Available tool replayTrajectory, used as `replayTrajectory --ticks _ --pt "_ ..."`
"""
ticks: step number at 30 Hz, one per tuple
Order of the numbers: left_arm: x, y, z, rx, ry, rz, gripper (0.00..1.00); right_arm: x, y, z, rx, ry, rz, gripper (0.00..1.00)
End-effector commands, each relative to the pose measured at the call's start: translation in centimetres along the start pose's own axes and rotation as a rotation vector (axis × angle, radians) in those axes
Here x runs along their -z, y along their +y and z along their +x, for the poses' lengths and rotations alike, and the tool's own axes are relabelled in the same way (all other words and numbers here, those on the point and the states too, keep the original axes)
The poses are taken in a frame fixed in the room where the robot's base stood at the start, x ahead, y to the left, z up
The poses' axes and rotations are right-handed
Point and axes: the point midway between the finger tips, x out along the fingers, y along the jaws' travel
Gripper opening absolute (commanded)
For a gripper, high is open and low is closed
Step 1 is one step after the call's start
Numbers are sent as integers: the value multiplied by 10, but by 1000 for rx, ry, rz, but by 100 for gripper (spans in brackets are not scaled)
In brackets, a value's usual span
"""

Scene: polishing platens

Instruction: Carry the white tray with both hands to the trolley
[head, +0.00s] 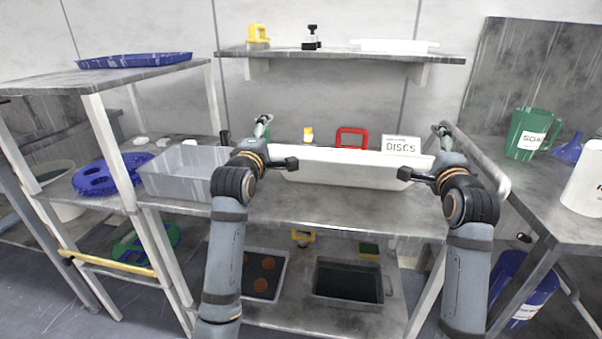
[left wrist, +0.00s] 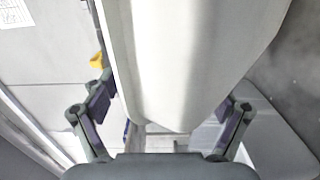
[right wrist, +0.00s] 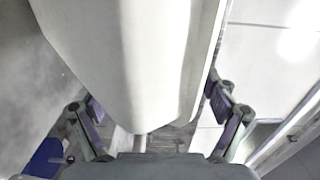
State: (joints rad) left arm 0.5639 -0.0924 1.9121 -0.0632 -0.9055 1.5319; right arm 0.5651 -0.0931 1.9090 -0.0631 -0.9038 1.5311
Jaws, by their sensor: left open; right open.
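The long white tray (head: 345,170) is over the steel bench (head: 330,208) in front of me; I cannot tell whether it rests on it. My left gripper (head: 278,144) is at its left end and my right gripper (head: 422,152) at its right end. Both are open, with a finger on each side of the tray's end. The tray end lies between the spread fingers in the left wrist view (left wrist: 185,60) and the right wrist view (right wrist: 130,60). Contact with the fingers is not clear. I cannot pick out a trolley with certainty.
A grey bin (head: 175,185) stands left of the tray. A "DISCS" sign (head: 401,145) and a red-framed item (head: 352,138) are behind it. An upper shelf (head: 340,57) hangs above. A side bench at right holds a green jug (head: 530,135). A rack with a yellow bar (head: 105,263) is at left.

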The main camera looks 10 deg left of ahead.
Motion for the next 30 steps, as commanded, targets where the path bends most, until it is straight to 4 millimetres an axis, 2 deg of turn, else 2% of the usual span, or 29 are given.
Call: replayTrajectory --ticks 2,12,15,20,23,30 --pt "0 -1 -6 1 0 -1 86 0 0 0 0 0 0 86" --pt "-1 0 -65 0 -1 -2 86 0 0 0 1 0 0 86" --pt "0 0 -73 1 -1 -1 86 0 0 0 1 0 0 86" --pt "0 0 -75 1 -1 0 86 0 0 -2 1 0 1 86" --pt "0 0 -75 1 -1 0 86 0 0 -14 1 0 2 86" --pt "0 0 -75 0 0 0 86 0 0 -60 1 0 3 86"
